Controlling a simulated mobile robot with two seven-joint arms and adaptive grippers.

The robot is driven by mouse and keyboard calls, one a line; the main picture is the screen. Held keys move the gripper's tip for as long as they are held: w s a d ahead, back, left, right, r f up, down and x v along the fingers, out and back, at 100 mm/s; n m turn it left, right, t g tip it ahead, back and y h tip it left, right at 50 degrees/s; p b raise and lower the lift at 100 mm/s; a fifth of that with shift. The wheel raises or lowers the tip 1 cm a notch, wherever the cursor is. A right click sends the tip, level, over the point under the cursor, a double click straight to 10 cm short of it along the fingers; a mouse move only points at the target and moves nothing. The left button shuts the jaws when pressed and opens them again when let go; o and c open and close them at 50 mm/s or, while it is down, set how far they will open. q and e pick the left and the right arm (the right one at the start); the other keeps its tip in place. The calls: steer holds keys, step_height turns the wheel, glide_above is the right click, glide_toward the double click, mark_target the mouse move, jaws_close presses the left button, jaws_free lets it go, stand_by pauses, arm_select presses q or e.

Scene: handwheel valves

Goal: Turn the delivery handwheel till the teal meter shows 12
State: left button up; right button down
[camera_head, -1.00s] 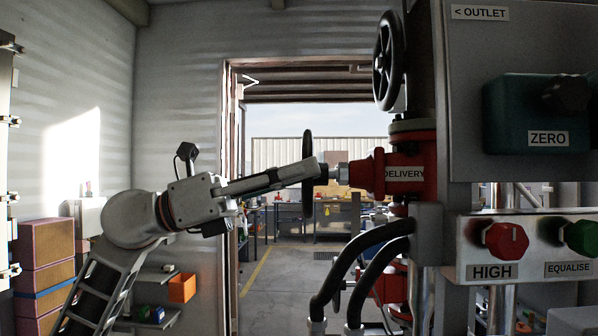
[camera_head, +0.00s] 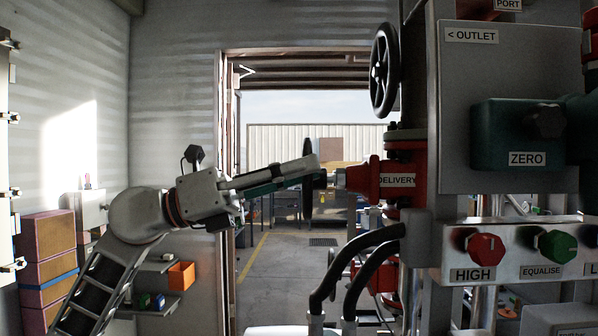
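The delivery handwheel (camera_head: 307,204) is a dark wheel seen nearly edge-on, on a stem out of the red valve body labelled DELIVERY (camera_head: 397,181). My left gripper (camera_head: 316,168) comes in from the left, and its fingers overlap the wheel's upper half in the picture. I cannot tell whether they touch the rim or how far apart they are. A teal housing labelled ZERO (camera_head: 497,132) is on the grey panel at the right; no reading on it is visible. My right gripper is not in view.
Another black handwheel (camera_head: 384,70) sits above. A red HIGH knob (camera_head: 484,248) and a green EQUALISE knob (camera_head: 556,246) are on the lower panel. Black hoses (camera_head: 352,262) curve below the valve. Shelves and boxes (camera_head: 46,253) stand at the left; an open doorway lies behind.

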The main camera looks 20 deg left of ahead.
arm_select(q)
steer(key=shift+w+a+f, duration=0.1)
steer(key=shift+w, duration=0.1)
steer(key=shift+a, duration=0.1)
steer(key=a, duration=0.1)
steer(key=s+a, duration=0.1)
steer(key=a, duration=0.1)
stand_by(0.3)
